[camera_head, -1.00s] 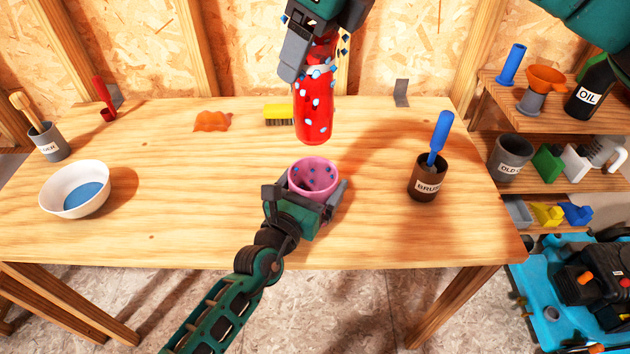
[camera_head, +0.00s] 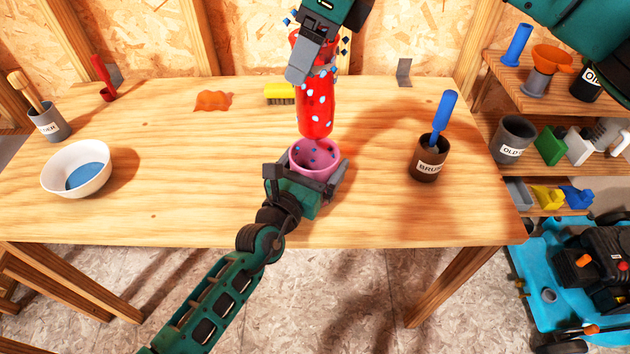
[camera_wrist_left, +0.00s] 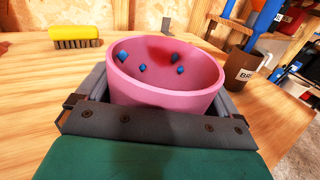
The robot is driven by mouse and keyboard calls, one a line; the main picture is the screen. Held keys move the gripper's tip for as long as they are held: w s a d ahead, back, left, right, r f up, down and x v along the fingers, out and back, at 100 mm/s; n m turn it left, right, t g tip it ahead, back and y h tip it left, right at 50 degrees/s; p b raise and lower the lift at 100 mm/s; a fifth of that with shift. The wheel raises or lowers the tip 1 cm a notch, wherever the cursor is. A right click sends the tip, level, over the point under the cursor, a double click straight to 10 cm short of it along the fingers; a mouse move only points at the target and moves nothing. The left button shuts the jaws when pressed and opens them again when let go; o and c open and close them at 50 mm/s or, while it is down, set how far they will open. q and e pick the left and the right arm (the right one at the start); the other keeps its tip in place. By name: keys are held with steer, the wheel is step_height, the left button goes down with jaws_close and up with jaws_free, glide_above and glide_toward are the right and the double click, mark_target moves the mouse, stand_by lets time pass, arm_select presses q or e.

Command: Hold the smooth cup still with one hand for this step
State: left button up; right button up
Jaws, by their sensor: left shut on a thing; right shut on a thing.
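A smooth pink cup (camera_head: 316,160) stands on the wooden table, and it also fills the middle of the left wrist view (camera_wrist_left: 165,85). Several small blue bits lie inside it. My left gripper (camera_head: 312,178) is shut around the cup, with a finger on each side in the left wrist view. My right gripper (camera_head: 312,60) is shut on a red container (camera_head: 316,108) with white and blue specks. The red container is above the table, just behind and above the cup's rim in the head view. Small blue bits show around its upper part.
A white bowl (camera_head: 77,186) with a blue inside and a grey labelled pot (camera_head: 49,122) are at the left. A brown brush pot (camera_head: 426,160) stands right. Shelves with an orange funnel (camera_head: 552,59) are beyond.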

mark_target(310, 129)
step_height(310, 129, down, 9)
steer(key=shift+s+r+n+g, duration=0.15)
steer(key=shift+n+g, duration=0.25)
steer(key=shift+n, duration=0.8)
steer(key=shift+f, duration=2.2)
steer(key=shift+f, duration=0.25)
steer(key=shift+f, duration=0.35)
steer(key=o, duration=1.6)
steer(key=shift+r, duration=0.25)
steer(key=v, duration=1.2)
steer(key=shift+d+r, duration=0.15)
steer(key=shift+r, duration=0.15)
